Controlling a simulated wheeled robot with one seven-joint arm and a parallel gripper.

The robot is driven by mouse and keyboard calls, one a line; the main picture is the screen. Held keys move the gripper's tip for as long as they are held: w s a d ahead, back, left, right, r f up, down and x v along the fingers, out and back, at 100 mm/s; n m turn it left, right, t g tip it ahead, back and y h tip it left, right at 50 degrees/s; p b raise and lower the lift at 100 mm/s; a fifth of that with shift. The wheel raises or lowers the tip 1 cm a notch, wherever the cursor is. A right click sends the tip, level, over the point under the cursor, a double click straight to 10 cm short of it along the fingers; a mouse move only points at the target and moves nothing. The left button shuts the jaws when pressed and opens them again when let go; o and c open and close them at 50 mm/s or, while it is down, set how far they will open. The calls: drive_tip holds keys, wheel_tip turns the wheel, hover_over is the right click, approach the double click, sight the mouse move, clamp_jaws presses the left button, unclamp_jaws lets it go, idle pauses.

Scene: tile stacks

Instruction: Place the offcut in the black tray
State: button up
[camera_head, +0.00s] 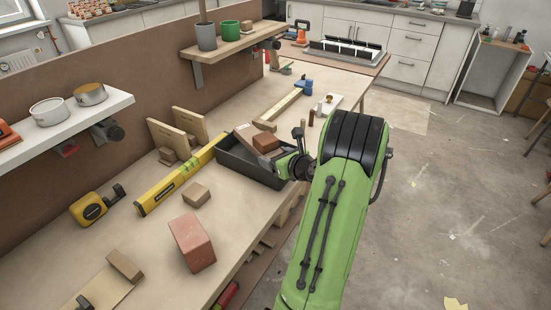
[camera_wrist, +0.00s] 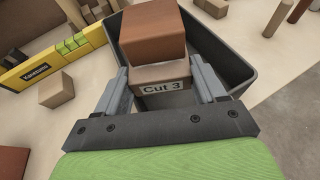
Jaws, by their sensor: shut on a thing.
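The black tray (camera_head: 243,170) stands on the workbench near its front edge; it also fills the upper middle of the wrist view (camera_wrist: 238,72). My gripper (camera_head: 279,156) is at the tray's right end. In the wrist view, my gripper's fingers (camera_wrist: 161,84) are on both sides of a wooden block labelled "Cut 3" (camera_wrist: 160,88), which looks like the offcut. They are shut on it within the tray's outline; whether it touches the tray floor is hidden. A reddish-brown block (camera_wrist: 152,32) is right beyond it, also seen in the head view (camera_head: 265,142).
A yellow level (camera_head: 180,177), a small wood block (camera_head: 196,194), a reddish block (camera_head: 192,242) and a tape measure (camera_head: 89,208) lie left of the tray. Two upright wooden pieces (camera_head: 186,124) stand behind. The floor at right is open.

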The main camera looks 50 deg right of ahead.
drive_tip(key=shift+f, duration=0.55)
drive_tip(key=o, duration=1.2)
drive_tip(key=shift+s+a+f, duration=0.1)
drive_tip(key=shift+s+f, duration=0.05)
drive_tip(key=shift+o, duration=0.2)
